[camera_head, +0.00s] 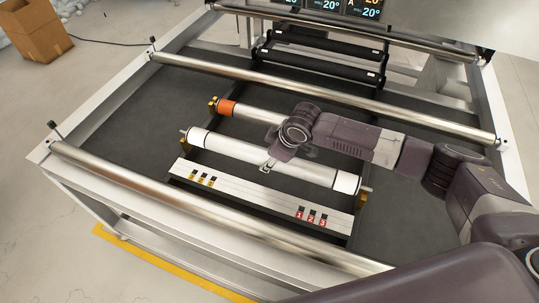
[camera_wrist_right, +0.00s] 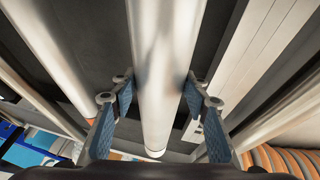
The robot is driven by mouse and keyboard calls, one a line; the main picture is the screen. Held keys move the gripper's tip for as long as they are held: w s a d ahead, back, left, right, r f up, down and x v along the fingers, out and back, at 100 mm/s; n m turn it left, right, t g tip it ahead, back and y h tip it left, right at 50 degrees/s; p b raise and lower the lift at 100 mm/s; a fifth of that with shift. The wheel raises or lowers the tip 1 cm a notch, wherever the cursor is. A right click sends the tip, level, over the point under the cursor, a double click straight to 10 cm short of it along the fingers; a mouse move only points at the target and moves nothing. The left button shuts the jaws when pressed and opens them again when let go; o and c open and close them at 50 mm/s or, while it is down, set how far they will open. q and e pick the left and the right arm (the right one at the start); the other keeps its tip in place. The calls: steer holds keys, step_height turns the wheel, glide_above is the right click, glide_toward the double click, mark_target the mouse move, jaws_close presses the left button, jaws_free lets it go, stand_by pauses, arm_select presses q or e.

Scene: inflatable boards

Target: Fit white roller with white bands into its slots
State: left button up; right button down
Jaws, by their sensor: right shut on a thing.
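The white roller with white bands (camera_head: 235,149) lies slantwise across the dark bed of the frame. My right gripper (camera_head: 268,165) is shut on it near its middle. In the right wrist view the roller (camera_wrist_right: 165,70) runs between the two blue-padded fingers of the gripper (camera_wrist_right: 158,105). A gold slot bracket (camera_head: 361,199) shows by the roller's right end. The left end is near the dark side rail; whether either end sits in a slot I cannot tell. My left gripper is out of view.
A white roller with an orange band (camera_head: 227,107) lies just behind. A pale strip (camera_head: 255,198) with yellow and red number labels runs in front. Long metal rollers (camera_head: 300,86) cross the frame. Black rollers (camera_head: 320,67) stand farther back. A cardboard box (camera_head: 42,30) is at far left.

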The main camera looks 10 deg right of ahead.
steer(key=shift+a+r+p, duration=0.1)
steer(key=shift+r+p, duration=0.05)
steer(key=shift+p, duration=0.95)
stand_by(1.6)
steer(key=shift+f+b, duration=1)
steer(key=shift+f, duration=0.95)
steer(key=c, duration=1.2)
jaws_free()
steer(key=shift+c, duration=0.2)
steer(key=shift+o, duration=1.1)
steer(key=shift+s+f, duration=0.1)
steer(key=shift+f, duration=0.05)
steer(key=v, duration=1.2)
